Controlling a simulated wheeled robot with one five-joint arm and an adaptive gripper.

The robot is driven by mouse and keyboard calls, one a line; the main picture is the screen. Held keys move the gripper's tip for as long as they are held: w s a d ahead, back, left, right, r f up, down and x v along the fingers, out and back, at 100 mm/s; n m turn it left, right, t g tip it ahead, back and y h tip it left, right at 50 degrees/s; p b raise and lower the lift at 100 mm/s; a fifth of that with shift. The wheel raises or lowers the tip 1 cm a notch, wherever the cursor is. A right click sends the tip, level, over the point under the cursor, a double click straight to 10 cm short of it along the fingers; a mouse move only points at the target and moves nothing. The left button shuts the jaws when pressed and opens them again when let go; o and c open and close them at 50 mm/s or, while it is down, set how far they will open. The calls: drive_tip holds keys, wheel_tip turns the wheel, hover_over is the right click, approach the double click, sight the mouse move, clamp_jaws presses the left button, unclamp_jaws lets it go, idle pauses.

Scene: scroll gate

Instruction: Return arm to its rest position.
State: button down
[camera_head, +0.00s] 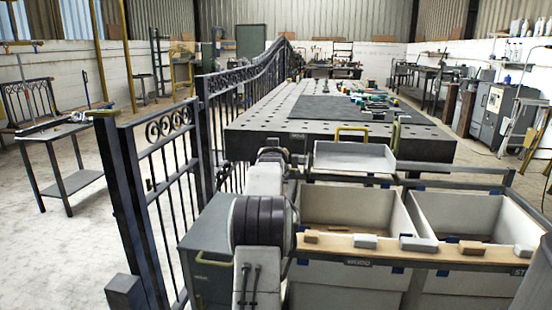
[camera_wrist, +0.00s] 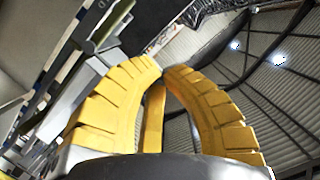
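My gripper (camera_wrist: 161,70) shows in the wrist view as curved, ribbed yellow fingers. Their tips come together and nothing is seen held between them. My arm (camera_head: 264,205) rises in the lower middle of the head view, with a dark round joint and grey links. I cannot make out the gripper's fingers in the head view. The wrist view looks up at an angle toward the corrugated roof (camera_wrist: 270,75) and its lights.
A dark iron gate (camera_head: 165,170) stands close to the left of my arm. Pale bins (camera_head: 345,208) with small blocks along a wooden ledge (camera_head: 400,252) stand at the right. A perforated work table (camera_head: 265,130) lies ahead. Open floor (camera_head: 50,250) is at the far left.

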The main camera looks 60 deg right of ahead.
drive_tip(key=shift+a, duration=0.15)
drive_tip(key=shift+r, duration=0.1)
idle(0.6)
drive_tip(key=w+a+r+n+t+y+p, duration=0.1)
drive_tip(key=w+a+r+n+y+p, duration=0.2)
drive_tip(key=a, duration=0.4)
drive_tip(key=w+a+r+t+p, duration=0.1)
drive_tip(key=w+a+r+p, duration=0.25)
drive_tip(key=w+a, duration=0.25)
drive_tip(key=w+a+r+n+y+p, duration=0.1)
drive_tip(key=a+r+n+y+p, duration=0.25)
drive_tip(key=a, duration=0.75)
drive_tip(key=w+a+r+n+y+p, duration=0.2)
drive_tip(key=a+p, duration=0.3)
drive_tip(key=a, duration=0.5)
drive_tip(key=s+a+r+n+y+p, duration=0.2)
drive_tip(key=s+a+n+p, duration=0.15)
drive_tip(key=a, duration=0.75)
drive_tip(key=s+a+n+g+y+p, duration=0.3)
drive_tip(key=s+a+n+p, duration=0.4)
drive_tip(key=s+a+p, duration=0.5)
drive_tip(key=s+a+g, duration=0.1)
drive_tip(key=s+a, duration=0.7)
drive_tip(key=shift+a+r+g+y, duration=0.2)
drive_tip(key=shift+r+g+y, duration=0.15)
drive_tip(key=shift+r+g, duration=0.05)
